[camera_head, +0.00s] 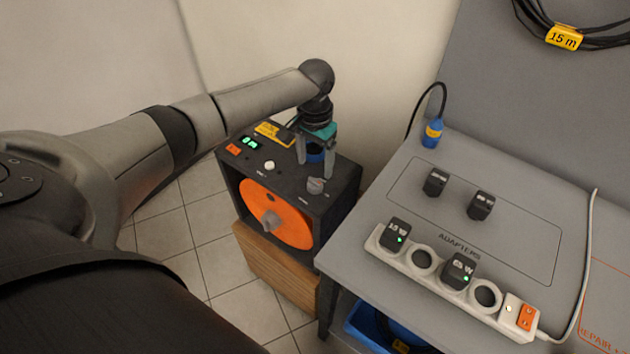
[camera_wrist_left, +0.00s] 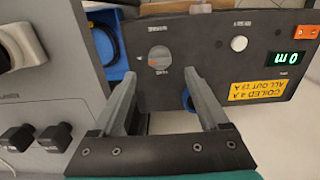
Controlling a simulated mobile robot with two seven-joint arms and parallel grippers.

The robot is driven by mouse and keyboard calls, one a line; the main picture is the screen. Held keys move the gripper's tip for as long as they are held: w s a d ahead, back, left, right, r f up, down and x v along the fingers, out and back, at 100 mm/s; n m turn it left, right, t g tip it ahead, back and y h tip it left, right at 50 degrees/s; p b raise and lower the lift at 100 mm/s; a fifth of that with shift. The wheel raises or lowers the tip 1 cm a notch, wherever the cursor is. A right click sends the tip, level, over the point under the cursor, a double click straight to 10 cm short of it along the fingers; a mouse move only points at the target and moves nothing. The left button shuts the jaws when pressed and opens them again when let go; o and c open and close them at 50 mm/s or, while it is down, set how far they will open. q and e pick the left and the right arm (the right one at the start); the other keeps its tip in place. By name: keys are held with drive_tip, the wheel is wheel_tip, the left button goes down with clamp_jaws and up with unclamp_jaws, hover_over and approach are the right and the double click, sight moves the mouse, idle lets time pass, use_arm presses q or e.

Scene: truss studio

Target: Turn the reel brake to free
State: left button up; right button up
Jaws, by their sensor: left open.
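The reel unit (camera_head: 340,204) is a black box with an orange reel (camera_head: 275,212) in its front. Its brake appears to be the round grey knob (camera_head: 316,186) on the top panel. The knob also shows in the left wrist view (camera_wrist_left: 160,59), with a small red mark at its left side; its labels are too small to read surely. My left gripper (camera_head: 315,168) is open and points down over the panel, just behind the knob. In the left wrist view its fingers (camera_wrist_left: 161,84) are apart, with the knob beyond the gap and nothing held.
A blue plug or socket (camera_head: 315,153) sits by the fingers. The panel has a white button (camera_head: 270,165), a green display (camera_head: 250,142) reading 0 m and a yellow label (camera_head: 274,133). The grey bench (camera_head: 350,245) with a power strip (camera_head: 425,280) stands close on the right.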

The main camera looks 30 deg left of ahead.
sight(315, 181)
use_arm(q)
wheel_tip(315, 181, down, 7)
drive_tip(key=shift+r+b, duration=0.1)
drive_tip(key=shift+b, duration=0.6)
clamp_jaws()
